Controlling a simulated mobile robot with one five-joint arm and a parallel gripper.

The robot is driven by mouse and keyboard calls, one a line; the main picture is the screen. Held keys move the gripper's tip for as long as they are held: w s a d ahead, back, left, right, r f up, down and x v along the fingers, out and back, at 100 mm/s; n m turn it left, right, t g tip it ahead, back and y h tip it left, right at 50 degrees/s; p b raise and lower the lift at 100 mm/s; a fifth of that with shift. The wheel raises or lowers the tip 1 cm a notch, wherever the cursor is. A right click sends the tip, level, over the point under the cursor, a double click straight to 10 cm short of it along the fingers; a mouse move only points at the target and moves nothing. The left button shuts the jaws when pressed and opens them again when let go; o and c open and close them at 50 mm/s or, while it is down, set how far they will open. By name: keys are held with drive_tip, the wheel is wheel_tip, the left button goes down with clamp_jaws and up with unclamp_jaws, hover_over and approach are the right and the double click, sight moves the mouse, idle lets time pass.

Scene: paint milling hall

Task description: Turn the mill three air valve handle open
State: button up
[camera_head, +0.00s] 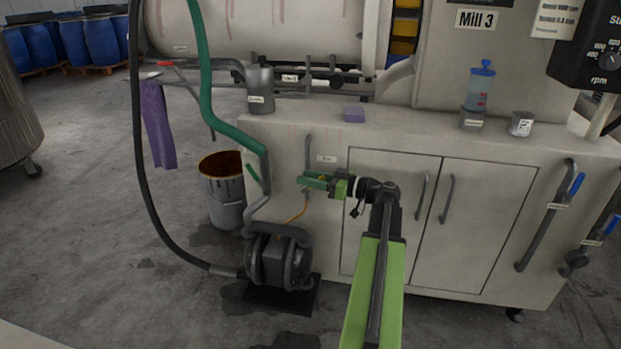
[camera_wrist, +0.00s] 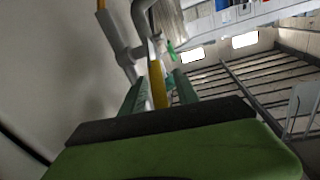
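The mill three air valve handle is a narrow yellow lever (camera_wrist: 157,84), seen in the wrist view between the two green fingers of my gripper (camera_wrist: 160,88). A gap shows on the left side of the lever, so the fingers look open around it, not clamped. The lever runs up toward a grey pipe fitting (camera_wrist: 128,52). In the head view my gripper (camera_head: 314,181) is at the cabinet front, pointing left, below a small label (camera_head: 326,158) and at a thin vertical pipe (camera_head: 308,150). The fingers mostly hide the handle there.
A black pump (camera_head: 278,262) stands on the floor below left, with a green hose (camera_head: 205,80) and black hose (camera_head: 140,150). A rusty bucket (camera_head: 228,205) stands behind it. Cabinet doors (camera_head: 470,225) are right of my gripper; blue-handled pipes (camera_head: 550,205) are farther right.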

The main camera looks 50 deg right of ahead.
clamp_jaws()
drive_tip(key=shift+d, duration=0.1)
idle(1.2)
